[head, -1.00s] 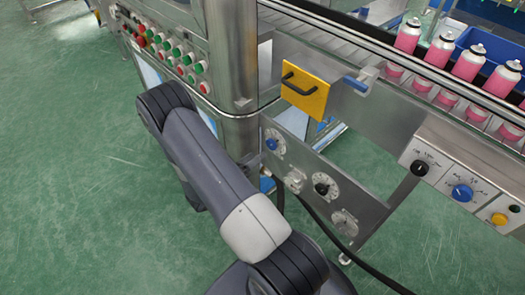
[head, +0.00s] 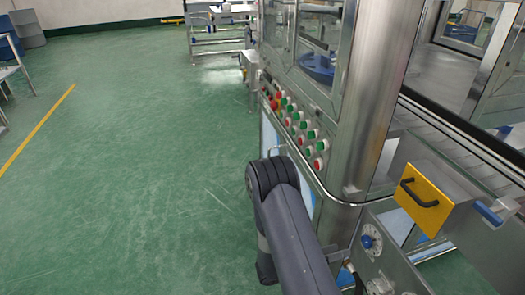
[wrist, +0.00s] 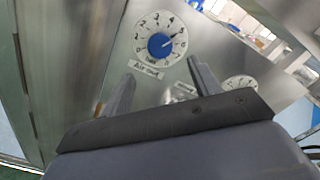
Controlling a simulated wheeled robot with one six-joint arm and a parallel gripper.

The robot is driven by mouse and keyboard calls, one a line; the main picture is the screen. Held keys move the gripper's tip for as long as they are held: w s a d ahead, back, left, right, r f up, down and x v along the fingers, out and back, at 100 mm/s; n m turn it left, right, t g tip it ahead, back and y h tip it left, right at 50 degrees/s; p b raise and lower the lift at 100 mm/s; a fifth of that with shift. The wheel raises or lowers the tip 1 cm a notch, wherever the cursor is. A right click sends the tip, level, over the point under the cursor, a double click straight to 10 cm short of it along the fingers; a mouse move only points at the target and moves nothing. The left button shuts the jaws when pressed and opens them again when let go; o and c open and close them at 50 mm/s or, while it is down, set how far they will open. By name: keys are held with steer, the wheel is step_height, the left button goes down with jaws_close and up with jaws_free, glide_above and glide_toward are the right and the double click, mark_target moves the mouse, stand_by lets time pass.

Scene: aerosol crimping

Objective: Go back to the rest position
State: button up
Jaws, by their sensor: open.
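My gripper (wrist: 160,88) shows in the wrist view with its two fingers apart and nothing between them. Beyond the fingertips is a metal panel with a blue knob (wrist: 161,45) on a white numbered dial. The fingers are apart from the knob as far as I can tell. In the head view the same kind of blue knob (head: 367,242) sits on the panel at the lower right.
The steel machine (head: 385,90) fills the right side. Its front carries several red and green buttons (head: 298,125). A yellow plate with a black handle (head: 424,196) sticks out at the right. Green floor (head: 140,170) lies open to the left, with a yellow line on it.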

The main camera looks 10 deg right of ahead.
mark_target(365, 243)
steer(key=d, duration=0.9)
steer(key=shift+w+d, duration=0.1)
steer(key=shift+w, duration=0.25)
